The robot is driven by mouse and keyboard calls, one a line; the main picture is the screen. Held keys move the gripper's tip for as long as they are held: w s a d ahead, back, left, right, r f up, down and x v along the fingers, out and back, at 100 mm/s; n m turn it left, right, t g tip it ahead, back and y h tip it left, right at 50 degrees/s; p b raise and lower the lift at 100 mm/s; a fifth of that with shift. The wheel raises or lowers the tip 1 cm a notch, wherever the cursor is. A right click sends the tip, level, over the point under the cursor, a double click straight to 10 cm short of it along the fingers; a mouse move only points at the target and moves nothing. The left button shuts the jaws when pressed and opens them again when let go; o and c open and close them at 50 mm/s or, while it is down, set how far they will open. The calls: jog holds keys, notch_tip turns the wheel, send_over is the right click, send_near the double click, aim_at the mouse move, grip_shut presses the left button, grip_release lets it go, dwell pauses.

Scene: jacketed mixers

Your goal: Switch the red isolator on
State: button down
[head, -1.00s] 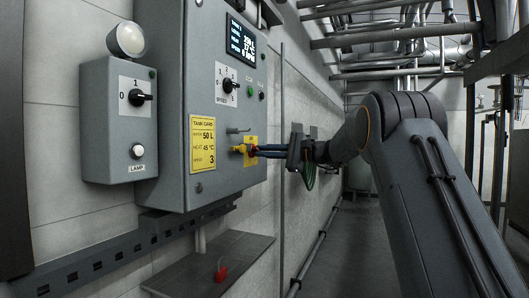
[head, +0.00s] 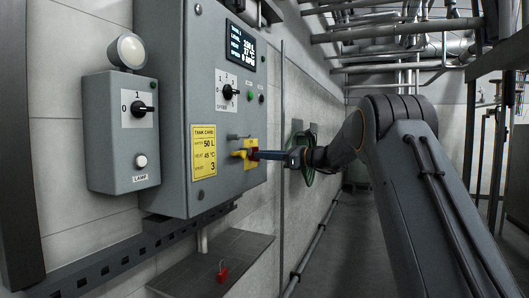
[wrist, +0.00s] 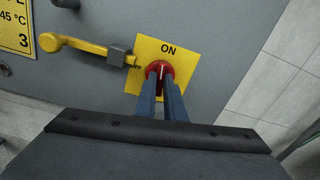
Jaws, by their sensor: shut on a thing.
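The red isolator (wrist: 159,68) is a round knob on a yellow plate (wrist: 184,53), marked ON at the top and OFF at the left, partly hidden. My gripper (wrist: 161,76) is shut on the knob, with a finger on its left and right sides. A white mark on the knob between the fingers points roughly up toward ON. In the head view, my gripper (head: 262,155) reaches the isolator (head: 254,153) from the right and mostly hides it. A yellow lever (wrist: 80,46) with a grey block (wrist: 117,56) lies left of the knob.
The grey cabinet (head: 205,110) carries a display (head: 241,46), a speed selector (head: 227,91) and a yellow tank card (head: 203,151). A lamp switch box (head: 121,165) stands left. A red padlock (head: 223,271) lies on the shelf (head: 185,272) below.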

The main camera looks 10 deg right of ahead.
jog(key=shift+f+m+p, duration=0.1)
jog(key=shift+m+p, duration=0.35)
jog(key=shift+m, duration=0.45)
jog(key=c, duration=1.8)
grip_release()
jog(key=shift+c, duration=0.2)
jog(key=b+v, duration=0.3)
jog(key=v, duration=0.5)
jog(key=shift+a, duration=0.15)
